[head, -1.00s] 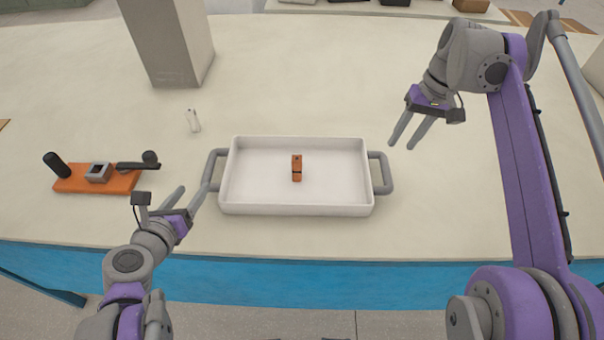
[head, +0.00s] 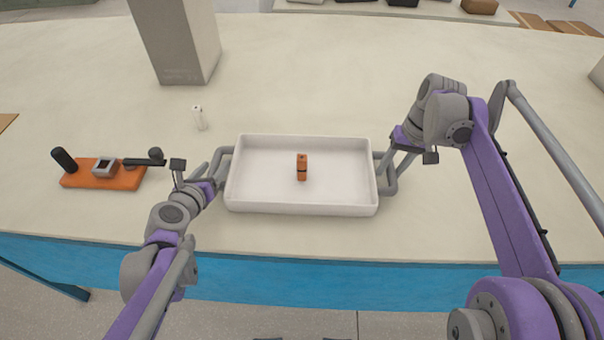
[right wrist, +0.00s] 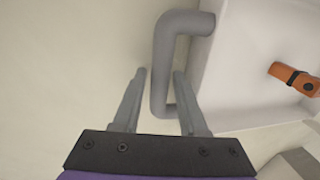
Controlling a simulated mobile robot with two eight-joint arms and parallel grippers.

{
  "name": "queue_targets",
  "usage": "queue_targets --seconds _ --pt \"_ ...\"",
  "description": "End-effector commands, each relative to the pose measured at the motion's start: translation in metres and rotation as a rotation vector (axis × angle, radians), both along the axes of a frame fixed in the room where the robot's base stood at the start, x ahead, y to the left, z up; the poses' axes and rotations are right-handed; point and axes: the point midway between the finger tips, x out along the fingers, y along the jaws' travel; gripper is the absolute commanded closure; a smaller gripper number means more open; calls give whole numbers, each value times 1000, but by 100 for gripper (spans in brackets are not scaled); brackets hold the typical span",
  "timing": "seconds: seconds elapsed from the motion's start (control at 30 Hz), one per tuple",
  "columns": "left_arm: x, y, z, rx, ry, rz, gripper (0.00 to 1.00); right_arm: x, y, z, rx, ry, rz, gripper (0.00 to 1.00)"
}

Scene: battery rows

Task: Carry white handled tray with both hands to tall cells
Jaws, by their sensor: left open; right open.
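The white tray (head: 254,206) with grey handles lies on the table, with an orange item with a dark band (head: 302,167) inside. My left gripper (head: 218,168) is open at the tray's left handle (head: 226,150); how its fingers sit around the bar is too small to tell. My right gripper (head: 388,170) is open at the right handle (head: 391,185). In the right wrist view its two fingers (right wrist: 158,75) stand on either side of the handle bar (right wrist: 162,70). A small white upright cell (head: 199,118) stands behind the tray's left side.
An orange board (head: 125,180) with a black post and grey block lies on the left of the table. A tall grey block (head: 180,45) stands at the back left. A light tray with dark items (head: 395,10) is at the far edge. The table behind the tray is mostly clear.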

Motion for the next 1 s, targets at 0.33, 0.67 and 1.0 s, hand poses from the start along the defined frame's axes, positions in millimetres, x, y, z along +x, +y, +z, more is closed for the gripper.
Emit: queue_targets --seconds 0.33,0.67,1.0 --pt "5 0 -2 -1 0 0 38 0 1 -5 0 0 0 58" --pt "5 -1 -2 0 0 0 87 0 1 -5 0 0 0 100" --pt "4 -1 -2 0 0 0 100 0 1 -5 0 0 0 100"
